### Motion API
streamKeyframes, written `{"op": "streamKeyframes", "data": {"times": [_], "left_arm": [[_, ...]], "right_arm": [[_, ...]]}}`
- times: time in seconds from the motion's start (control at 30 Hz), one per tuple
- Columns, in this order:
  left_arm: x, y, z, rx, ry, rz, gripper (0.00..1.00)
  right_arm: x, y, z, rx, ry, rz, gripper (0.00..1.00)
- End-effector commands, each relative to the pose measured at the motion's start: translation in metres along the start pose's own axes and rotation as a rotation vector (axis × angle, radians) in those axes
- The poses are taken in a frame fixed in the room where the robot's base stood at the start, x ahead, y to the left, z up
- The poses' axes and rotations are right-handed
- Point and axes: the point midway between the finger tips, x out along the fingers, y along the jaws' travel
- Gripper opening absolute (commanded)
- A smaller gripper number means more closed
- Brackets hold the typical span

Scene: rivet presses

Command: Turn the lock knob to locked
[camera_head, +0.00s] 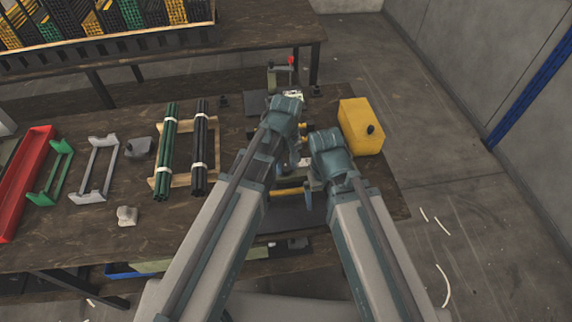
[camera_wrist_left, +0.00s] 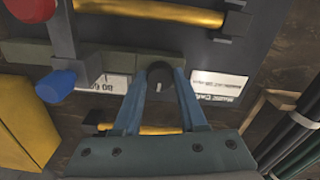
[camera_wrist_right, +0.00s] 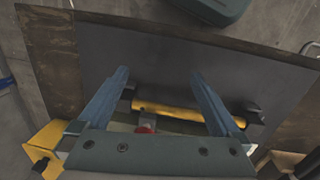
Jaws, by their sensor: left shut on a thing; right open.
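The lock knob, a small dark round knob with a pale mark on its face (camera_wrist_left: 160,73), sits on the press body beside white label plates. My left gripper (camera_wrist_left: 161,88) is shut on it, one finger on each side. In the head view my left wrist covers the knob. My right gripper (camera_wrist_right: 160,74) is open and empty above the dark base plate (camera_wrist_right: 150,55) of a press, with a yellow bar (camera_wrist_right: 180,109) seen between its fingers.
A red ball (camera_wrist_left: 30,6) and a blue-tipped lever (camera_wrist_left: 55,86) are left of the knob in the left wrist view. A yellow box (camera_head: 360,128) stands right of the presses. Green rods (camera_head: 166,150) and black rods (camera_head: 199,145) lie on a wooden rack to the left.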

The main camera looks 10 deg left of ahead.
Motion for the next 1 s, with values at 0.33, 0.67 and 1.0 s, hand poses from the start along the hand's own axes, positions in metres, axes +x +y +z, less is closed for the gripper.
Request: {"op": "streamKeyframes", "data": {"times": [0.33,0.67,1.0], "left_arm": [[0.0001,-0.0005,0.0001,0.263,0.0,0.0,0.0],[0.0002,-0.0008,-0.0001,0.578,0.0,0.0,0.0],[0.0002,-0.0011,-0.0003,0.901,0.0,0.0,0.0]], "right_arm": [[0.0001,0.0,0.0,0.0,0.0,0.0,1.0],[0.0002,0.0,0.0,0.0,0.0,0.0,1.0],[0.0002,0.0,0.0,0.0,0.0,0.0,1.0]]}}
